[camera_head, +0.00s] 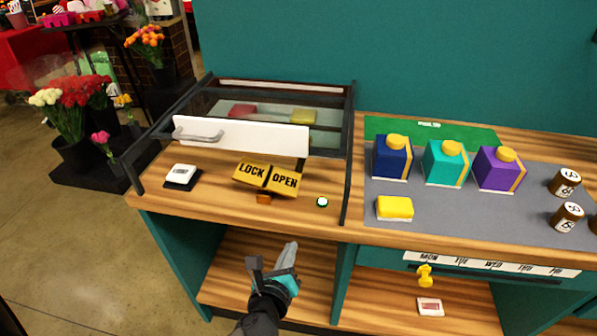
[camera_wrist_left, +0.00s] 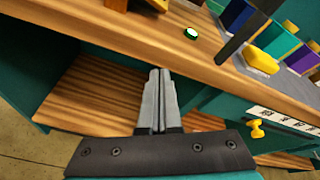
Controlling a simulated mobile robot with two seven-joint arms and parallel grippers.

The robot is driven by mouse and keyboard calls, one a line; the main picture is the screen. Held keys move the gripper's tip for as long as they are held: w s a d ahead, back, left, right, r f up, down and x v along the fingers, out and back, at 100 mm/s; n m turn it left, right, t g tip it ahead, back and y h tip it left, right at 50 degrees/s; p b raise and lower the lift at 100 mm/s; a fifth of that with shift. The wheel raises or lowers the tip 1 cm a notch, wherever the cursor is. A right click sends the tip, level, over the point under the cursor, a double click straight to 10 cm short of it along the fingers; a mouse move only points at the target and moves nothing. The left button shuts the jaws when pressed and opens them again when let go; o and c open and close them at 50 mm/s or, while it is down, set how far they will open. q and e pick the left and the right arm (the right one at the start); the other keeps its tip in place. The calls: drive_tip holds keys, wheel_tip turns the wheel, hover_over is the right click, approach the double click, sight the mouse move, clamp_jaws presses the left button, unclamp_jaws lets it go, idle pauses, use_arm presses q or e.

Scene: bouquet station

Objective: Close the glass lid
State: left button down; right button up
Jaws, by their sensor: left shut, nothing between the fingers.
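The glass lid (camera_head: 270,112) sits at the back of the left counter bay, between dark side rails. Its white front strip (camera_head: 285,138) carries a grey bar handle (camera_head: 200,135). The strip stands well back from the counter's front edge, and the counter in front of it is uncovered. Red and yellow items show through the glass. My left gripper (camera_head: 290,252) is shut and empty, in front of and below the counter edge, apart from the lid. Its closed fingers also show in the left wrist view (camera_wrist_left: 159,85). The lid is not seen there. My right gripper is not in view.
A yellow LOCK/OPEN sign (camera_head: 267,179), a round green-rimmed button (camera_head: 322,202) and a small white device (camera_head: 181,174) stand before the lid. Coloured boxes (camera_head: 447,162) and a yellow block (camera_head: 395,208) stand on the grey mat (camera_head: 435,225) at right. An open shelf (camera_head: 235,265) lies below.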

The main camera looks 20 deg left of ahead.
sight(301, 146)
use_arm(q)
wheel_tip(301, 146, up, 15)
drive_tip(key=w+a+m+t+y, duration=0.1)
drive_tip(key=m+t+y, duration=0.15)
drive_tip(key=m, duration=0.25)
drive_tip(key=shift+t+h, duration=0.25)
drive_tip(key=shift+t, duration=0.2)
drive_tip(key=x, duration=1.3)
drive_tip(key=shift+w+f+p, duration=0.1)
drive_tip(key=shift+f+p, duration=0.05)
drive_tip(key=shift+p, duration=0.2)
drive_tip(key=shift+w, duration=0.55)
